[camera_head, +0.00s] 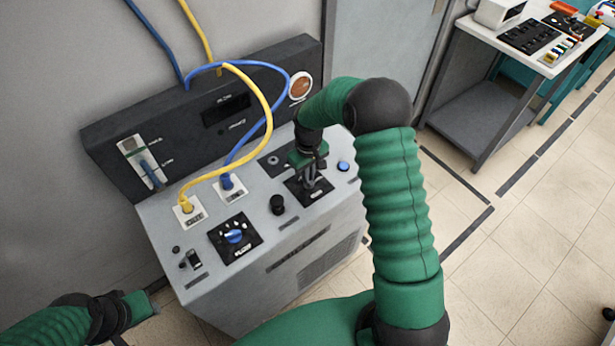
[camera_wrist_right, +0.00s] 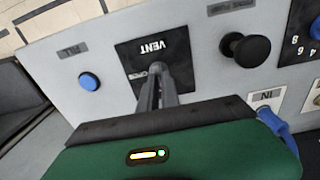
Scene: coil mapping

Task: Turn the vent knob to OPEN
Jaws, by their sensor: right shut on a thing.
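The black VENT plate (camera_head: 294,186) is on the sloped top of the grey console (camera_head: 265,225). It also shows in the right wrist view (camera_wrist_right: 128,55), with the word VENT upside down there. My right gripper (camera_head: 311,183) reaches down onto the middle of this plate. In the right wrist view its fingers (camera_wrist_right: 157,72) are close together on the vent knob, which they mostly hide. The knob's pointer direction and the OPEN mark cannot be made out. My left gripper (camera_head: 140,307) is low at the left, away from the console, and its jaws are not clear.
A blue button (camera_head: 343,166) and a black knob (camera_head: 277,204) flank the VENT plate. A blue dial (camera_head: 235,237) sits nearer the front left. Yellow (camera_head: 268,118) and blue (camera_head: 240,150) cables loop over the panel left of my right gripper. A cart (camera_head: 483,105) stands at the back right.

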